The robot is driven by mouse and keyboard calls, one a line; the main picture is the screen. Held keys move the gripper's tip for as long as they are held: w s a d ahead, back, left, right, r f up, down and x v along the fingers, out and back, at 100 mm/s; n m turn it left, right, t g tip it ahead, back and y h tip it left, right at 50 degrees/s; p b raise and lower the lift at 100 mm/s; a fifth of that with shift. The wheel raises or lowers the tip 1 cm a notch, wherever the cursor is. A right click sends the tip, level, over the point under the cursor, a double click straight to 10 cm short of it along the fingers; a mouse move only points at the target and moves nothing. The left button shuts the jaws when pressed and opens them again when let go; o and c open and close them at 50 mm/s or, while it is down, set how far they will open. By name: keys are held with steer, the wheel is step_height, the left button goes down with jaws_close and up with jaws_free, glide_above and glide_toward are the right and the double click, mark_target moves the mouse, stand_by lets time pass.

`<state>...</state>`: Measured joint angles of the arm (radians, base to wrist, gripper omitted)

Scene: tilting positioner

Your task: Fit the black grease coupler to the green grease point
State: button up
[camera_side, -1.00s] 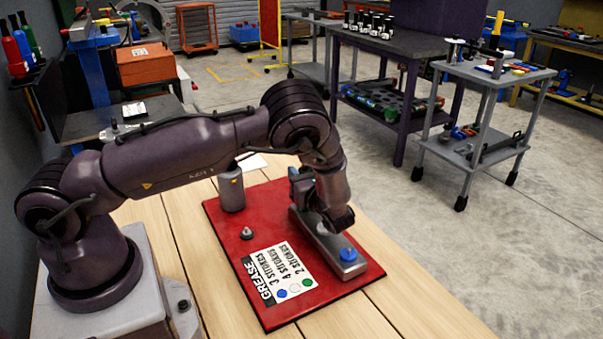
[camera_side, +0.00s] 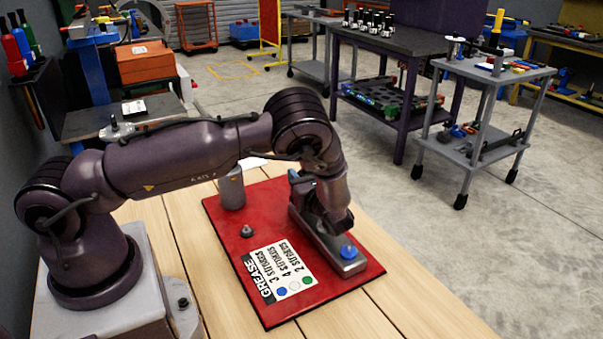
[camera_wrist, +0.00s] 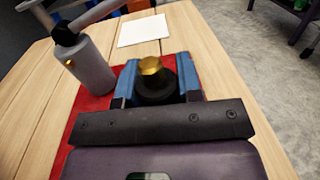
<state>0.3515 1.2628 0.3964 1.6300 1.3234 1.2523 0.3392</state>
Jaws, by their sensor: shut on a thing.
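My gripper (camera_wrist: 155,85) has blue fingers, shut on the black coupler (camera_wrist: 156,92), a dark round body with a brass top. In the side view my wrist mostly hides the gripper and coupler, over the far part of a grey bar (camera_side: 325,244). A blue grease point (camera_side: 347,252) stands on the bar's near end. The green grease point cannot be made out in either view. I cannot tell whether the coupler touches anything below it.
The bar lies on a red board (camera_side: 225,208) on a wooden table. A grey canister (camera_side: 231,188) stands at the board's far left; it also shows in the wrist view (camera_wrist: 92,68). A small grey nub (camera_side: 247,231) and a GREASE card (camera_side: 278,270) with coloured dots lie nearer.

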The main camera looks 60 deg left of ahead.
steer(key=shift+f, duration=0.55)
steer(key=o, duration=1.2)
steer(key=shift+c, duration=0.2)
step_height(320, 180, up, 3)
steer(key=shift+r, duration=0.1)
steer(key=s+d+r, duration=0.2)
steer(key=s+r, duration=0.3)
steer(key=s, duration=0.1)
steer(key=s+d+r, duration=0.2)
steer(key=s+r, duration=0.3)
steer(key=s, duration=0.2)
steer(key=shift+d, duration=0.4)
steer(key=shift+f, duration=0.1)
